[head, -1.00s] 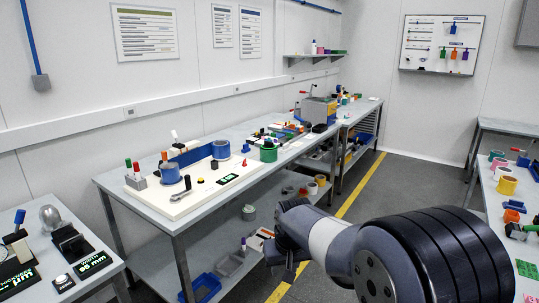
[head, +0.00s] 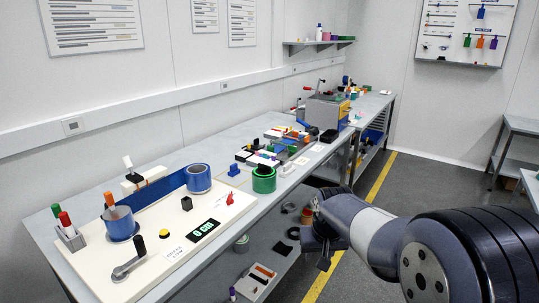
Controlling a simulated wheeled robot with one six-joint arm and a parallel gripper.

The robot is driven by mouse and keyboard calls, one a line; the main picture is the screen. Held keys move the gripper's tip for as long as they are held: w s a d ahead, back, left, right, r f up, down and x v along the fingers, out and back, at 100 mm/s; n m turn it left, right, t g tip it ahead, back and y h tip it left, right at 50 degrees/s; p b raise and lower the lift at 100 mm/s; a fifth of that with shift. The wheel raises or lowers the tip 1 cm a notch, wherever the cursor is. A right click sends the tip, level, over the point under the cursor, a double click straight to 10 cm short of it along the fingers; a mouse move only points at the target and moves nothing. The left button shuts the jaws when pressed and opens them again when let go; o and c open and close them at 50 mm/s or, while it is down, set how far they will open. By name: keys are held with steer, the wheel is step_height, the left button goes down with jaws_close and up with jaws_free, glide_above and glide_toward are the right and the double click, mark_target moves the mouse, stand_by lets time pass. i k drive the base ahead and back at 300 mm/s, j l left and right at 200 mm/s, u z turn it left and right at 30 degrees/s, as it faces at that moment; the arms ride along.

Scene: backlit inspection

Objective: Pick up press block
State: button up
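I cannot tell for sure which thing is the press block. A small blue block (head: 234,169) stands on the bench (head: 222,260) between the rear blue cylinder (head: 199,180) and a green cylinder (head: 264,182). A grey machine with a blue and yellow body (head: 327,112) stands farther back, with small coloured blocks (head: 262,158) in front of it. My gripper (head: 322,250) hangs over the aisle, right of the bench and apart from everything on it. It is dark and small, and its fingers are not clear enough to show whether they are open.
A white board (head: 182,231) on the near bench carries two blue cylinders, a lever (head: 128,263) and a green-lit display (head: 203,230). The lower shelf holds loose items. The aisle with the yellow line (head: 376,186) is clear.

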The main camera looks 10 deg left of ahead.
mark_target(234, 172)
steer(key=i+z, duration=0.25)
steer(key=i, duration=0.6)
steer(key=i+z, duration=0.25)
steer(key=i, duration=0.55)
steer(key=i+u, duration=0.5)
steer(key=i+l+u, duration=0.1)
steer(key=i+u, duration=0.25)
steer(key=u, duration=0.15)
steer(key=i+j+u, duration=0.1)
steer(key=u, duration=0.3)
steer(key=i+u, duration=0.25)
steer(key=u, duration=0.15)
steer(key=i+u, duration=0.15)
steer(key=u, duration=0.3)
